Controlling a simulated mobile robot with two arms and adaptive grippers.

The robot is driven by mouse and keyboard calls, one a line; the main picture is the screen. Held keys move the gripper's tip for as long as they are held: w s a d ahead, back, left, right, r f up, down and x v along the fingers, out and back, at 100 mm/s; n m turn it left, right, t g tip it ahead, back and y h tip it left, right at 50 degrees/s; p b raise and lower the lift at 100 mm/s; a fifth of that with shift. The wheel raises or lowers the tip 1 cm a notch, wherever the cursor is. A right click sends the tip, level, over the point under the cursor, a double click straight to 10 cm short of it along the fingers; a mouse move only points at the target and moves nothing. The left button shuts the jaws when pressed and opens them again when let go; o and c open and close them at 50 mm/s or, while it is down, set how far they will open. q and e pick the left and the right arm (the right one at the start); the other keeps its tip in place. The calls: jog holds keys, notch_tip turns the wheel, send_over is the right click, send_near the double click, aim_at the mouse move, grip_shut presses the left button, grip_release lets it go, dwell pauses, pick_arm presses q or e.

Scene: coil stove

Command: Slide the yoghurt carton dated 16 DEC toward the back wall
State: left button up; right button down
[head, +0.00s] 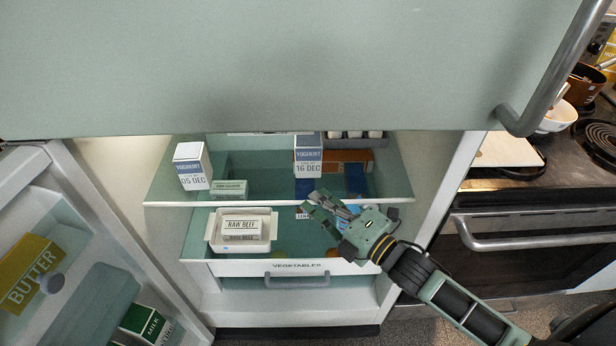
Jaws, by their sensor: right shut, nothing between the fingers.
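The yoghurt carton dated 16 DEC (308,157) stands upright on the fridge's upper glass shelf (264,197), right of the middle, white with a blue top. A second yoghurt carton, dated 05 DEC (192,166), stands on the same shelf at the left. My right gripper (316,204) is shut and empty. Its fingertips appear just below the 16 DEC carton in the picture, near the shelf's front edge; no contact with the carton shows. My left gripper is not in view.
A small green box (229,188) sits beside the 05 DEC carton. A white tray (212,232) holds RAW BEEF packs (241,227) below, above the vegetables drawer (297,267). The open fridge door (75,226) at left carries butter and milk. A brown box lies behind the 16 DEC carton.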

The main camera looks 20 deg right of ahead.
aim_at(308, 157)
jog(key=w, duration=0.4)
jog(key=w+p, duration=0.1)
jog(key=w, duration=0.1)
jog(key=shift+w+a, duration=0.15)
jog(key=shift+a, duration=0.25)
jog(key=shift+w+d, duration=0.1)
jog(key=shift+w, duration=0.3)
jog(key=w+b, duration=0.1)
jog(key=w, duration=0.1)
jog(key=w+d+b, duration=0.1)
jog(key=w, duration=0.1)
jog(key=w+d+b, duration=0.1)
jog(key=w, duration=0.2)
jog(key=shift+d+f, duration=0.1)
jog(key=shift+d, duration=0.05)
jog(key=shift+w+d, duration=0.1)
jog(key=shift+w, duration=0.15)
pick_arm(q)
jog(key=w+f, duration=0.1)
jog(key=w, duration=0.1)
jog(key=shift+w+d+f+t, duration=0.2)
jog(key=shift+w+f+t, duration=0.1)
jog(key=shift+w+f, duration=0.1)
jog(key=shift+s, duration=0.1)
